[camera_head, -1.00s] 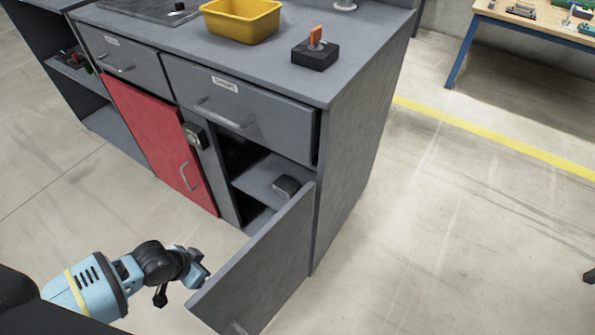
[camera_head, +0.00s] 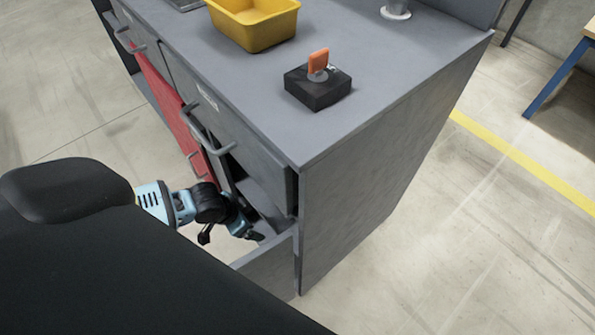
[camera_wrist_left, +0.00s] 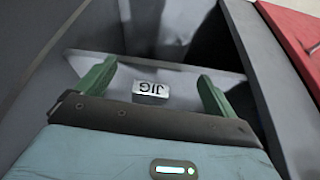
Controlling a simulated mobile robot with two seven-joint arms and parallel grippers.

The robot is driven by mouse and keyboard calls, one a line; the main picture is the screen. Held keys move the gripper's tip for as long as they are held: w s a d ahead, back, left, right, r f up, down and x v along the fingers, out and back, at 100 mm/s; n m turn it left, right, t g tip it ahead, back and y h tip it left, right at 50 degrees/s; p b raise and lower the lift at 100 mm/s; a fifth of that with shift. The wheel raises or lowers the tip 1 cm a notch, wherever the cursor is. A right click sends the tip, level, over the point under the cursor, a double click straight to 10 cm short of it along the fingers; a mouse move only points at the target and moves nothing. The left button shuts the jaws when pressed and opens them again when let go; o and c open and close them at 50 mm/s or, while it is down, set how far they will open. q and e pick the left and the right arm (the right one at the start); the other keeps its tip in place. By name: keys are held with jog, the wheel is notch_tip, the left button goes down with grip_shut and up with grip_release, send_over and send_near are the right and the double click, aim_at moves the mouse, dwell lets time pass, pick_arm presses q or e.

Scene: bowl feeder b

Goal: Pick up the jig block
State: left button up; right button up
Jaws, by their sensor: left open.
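The jig block shows in the left wrist view as a small block with a pale face marked "JIG" (camera_wrist_left: 150,90). It appears to be on the grey shelf (camera_wrist_left: 165,67) inside the open cabinet. My left gripper (camera_wrist_left: 157,72) is open, with one green finger to each side of the block in the picture. I cannot tell how deep the fingers reach or whether they touch it. In the head view my left gripper (camera_head: 252,233) is at the cabinet opening, and the block cannot be made out there. My right gripper is not in view.
The open grey door (camera_head: 268,270) stands close by my left gripper. A red door (camera_head: 165,95) and a drawer (camera_head: 235,130) with a protruding handle are near. On the counter are a yellow bin (camera_head: 255,25) and a black box with an orange switch (camera_head: 318,85).

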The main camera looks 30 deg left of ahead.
pick_arm(q)
jog(key=w+d, duration=0.1)
jog(key=w, duration=0.1)
jog(key=w+d+b, duration=0.1)
jog(key=w, duration=0.1)
jog(key=w+d, duration=0.1)
jog(key=w, duration=0.1)
jog(key=shift+w, duration=0.15)
jog(key=shift+w+d+b, duration=0.1)
jog(key=shift+w+b, duration=0.2)
jog(key=shift+w, duration=0.05)
jog(key=shift+w+d, duration=0.1)
jog(key=shift+w, duration=0.15)
jog(key=shift+w+d, duration=0.1)
jog(key=shift+w, duration=0.1)
jog(key=w, duration=0.1)
jog(key=w+d+b, duration=0.1)
jog(key=w, duration=0.1)
jog(key=shift+d+f, duration=0.25)
jog(key=shift+w+d+f+b, duration=0.1)
jog(key=shift+w+f+b, duration=0.1)
jog(key=shift+f+b, duration=0.4)
jog(key=shift+w+f, duration=0.25)
jog(key=shift+f, duration=0.3)
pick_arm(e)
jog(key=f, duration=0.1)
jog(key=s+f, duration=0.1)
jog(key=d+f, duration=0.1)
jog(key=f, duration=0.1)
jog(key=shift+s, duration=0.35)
